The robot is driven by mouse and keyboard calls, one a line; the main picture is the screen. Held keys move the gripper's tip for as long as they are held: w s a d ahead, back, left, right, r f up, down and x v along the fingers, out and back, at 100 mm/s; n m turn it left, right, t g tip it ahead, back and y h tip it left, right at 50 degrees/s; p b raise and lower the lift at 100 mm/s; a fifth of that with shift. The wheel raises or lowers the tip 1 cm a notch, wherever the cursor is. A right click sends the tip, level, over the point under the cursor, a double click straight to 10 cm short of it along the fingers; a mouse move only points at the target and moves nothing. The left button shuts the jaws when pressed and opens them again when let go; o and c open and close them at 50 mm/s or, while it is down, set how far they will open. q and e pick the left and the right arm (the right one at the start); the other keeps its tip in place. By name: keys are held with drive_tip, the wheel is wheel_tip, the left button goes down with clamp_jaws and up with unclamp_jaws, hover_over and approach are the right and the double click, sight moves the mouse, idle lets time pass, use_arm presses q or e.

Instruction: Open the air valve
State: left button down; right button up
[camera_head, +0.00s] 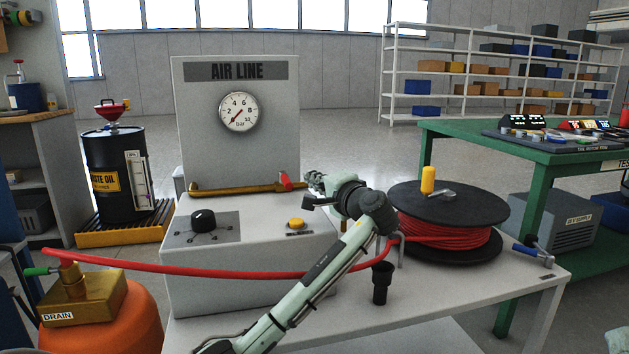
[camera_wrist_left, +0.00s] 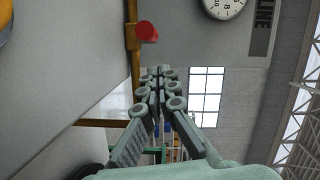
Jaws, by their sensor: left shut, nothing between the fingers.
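The air valve's red handle (camera_head: 286,181) sits at the right end of a brass pipe (camera_head: 230,188) at the foot of the AIR LINE panel (camera_head: 185,120). In the left wrist view the red handle (camera_wrist_left: 147,33) stands out from the brass fitting, above the fingertips in the picture. My left gripper (camera_head: 314,180) is just right of the handle, apart from it as far as I can see. Its fingers (camera_wrist_left: 161,74) are together and empty. The panel's round gauge (camera_head: 239,112) has its needle at the lower left, near the scale's low end. My right gripper is not in view.
A grey console with a black knob (camera_head: 203,219) and a yellow button (camera_head: 296,222) stands below the panel. A red hose (camera_head: 200,271) crosses in front, to a black reel (camera_head: 450,207) at right. A black cup-like holder (camera_head: 381,284) stands on the bench.

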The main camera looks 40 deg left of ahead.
use_arm(q)
drive_tip(key=v, duration=0.6)
drive_tip(key=s+p+v, duration=0.1)
drive_tip(key=v, duration=0.3)
drive_tip(key=shift+a, duration=0.3)
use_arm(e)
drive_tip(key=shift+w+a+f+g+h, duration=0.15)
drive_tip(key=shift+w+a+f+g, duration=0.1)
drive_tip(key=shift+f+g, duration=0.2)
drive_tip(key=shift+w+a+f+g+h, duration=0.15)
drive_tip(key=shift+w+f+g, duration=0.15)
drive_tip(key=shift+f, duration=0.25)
